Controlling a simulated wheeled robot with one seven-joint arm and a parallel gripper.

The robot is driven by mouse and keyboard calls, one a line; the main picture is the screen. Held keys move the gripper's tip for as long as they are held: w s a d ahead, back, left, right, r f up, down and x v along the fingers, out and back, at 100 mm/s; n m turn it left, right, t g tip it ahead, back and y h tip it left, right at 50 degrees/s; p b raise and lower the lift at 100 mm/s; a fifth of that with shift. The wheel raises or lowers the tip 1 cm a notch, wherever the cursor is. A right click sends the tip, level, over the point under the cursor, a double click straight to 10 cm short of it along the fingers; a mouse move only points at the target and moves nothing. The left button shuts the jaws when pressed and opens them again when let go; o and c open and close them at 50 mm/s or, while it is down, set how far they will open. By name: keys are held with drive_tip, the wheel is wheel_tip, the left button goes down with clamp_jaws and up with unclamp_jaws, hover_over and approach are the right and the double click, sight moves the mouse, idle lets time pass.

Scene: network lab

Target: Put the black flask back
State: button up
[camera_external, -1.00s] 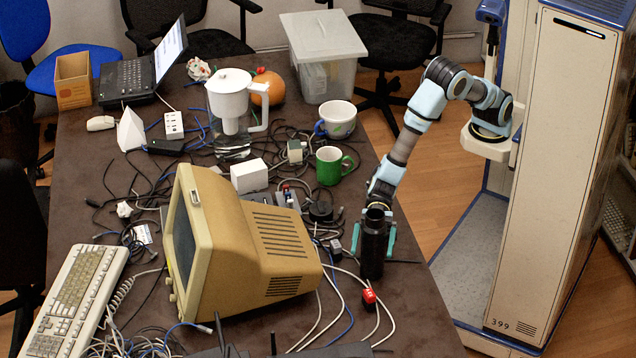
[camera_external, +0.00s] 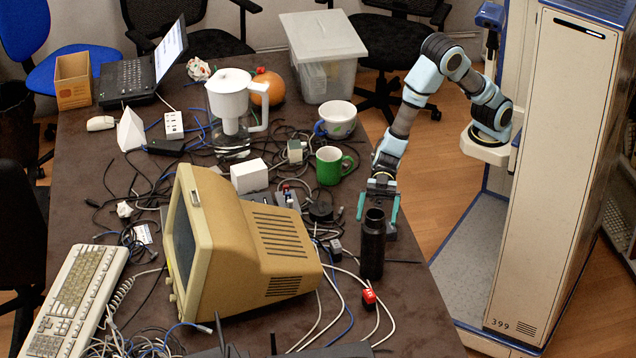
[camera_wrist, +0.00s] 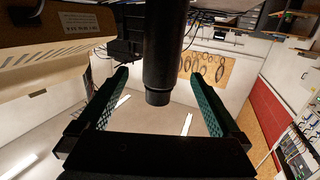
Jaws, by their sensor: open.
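The black flask (camera_external: 372,250) stands upright on the dark table, to the right of the beige monitor. My gripper (camera_external: 378,215) is open, just behind and above the flask, with its two teal fingers apart. In the wrist view the flask (camera_wrist: 163,50) shows between and beyond the open fingers of my gripper (camera_wrist: 162,90). The fingers do not appear to touch it.
The beige monitor (camera_external: 262,245) stands left of the flask. A red-ended item (camera_external: 369,296) and loose white cables lie in front of it. A green mug (camera_external: 329,167) and a white cup (camera_external: 338,115) stand farther back. The table's right edge is close.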

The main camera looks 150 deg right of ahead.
drive_tip(key=s+m+g+h, duration=0.1)
drive_tip(key=h, duration=0.1)
drive_tip(key=s+d+f+m+g+h, duration=0.1)
drive_tip(key=s+h, duration=0.1)
drive_tip(key=s+f+m+g+h, duration=0.1)
drive_tip(key=s+g+h, duration=0.1)
drive_tip(key=shift+d+f, duration=0.15)
drive_tip(key=shift+d, duration=0.05)
drive_tip(key=s+g, duration=0.1)
drive_tip(key=s, duration=0.1)
drive_tip(key=s+f+m+g+h, duration=0.1)
drive_tip(key=s, duration=0.2)
drive_tip(key=s+a+f+g, duration=0.1)
drive_tip(key=s, duration=0.2)
drive_tip(key=shift+s+f+g+h, duration=0.15)
drive_tip(key=shift+g+h, duration=0.15)
drive_tip(key=shift+g, duration=0.1)
drive_tip(key=s+a+g, duration=0.3)
drive_tip(key=s, duration=0.5)
drive_tip(key=s+a+f+m+g+y, duration=0.1)
drive_tip(key=s+a+g, duration=0.2)
drive_tip(key=s, duration=0.6)
drive_tip(key=shift+s+f+m+g, duration=0.25)
drive_tip(key=shift+f+m+g, duration=0.05)
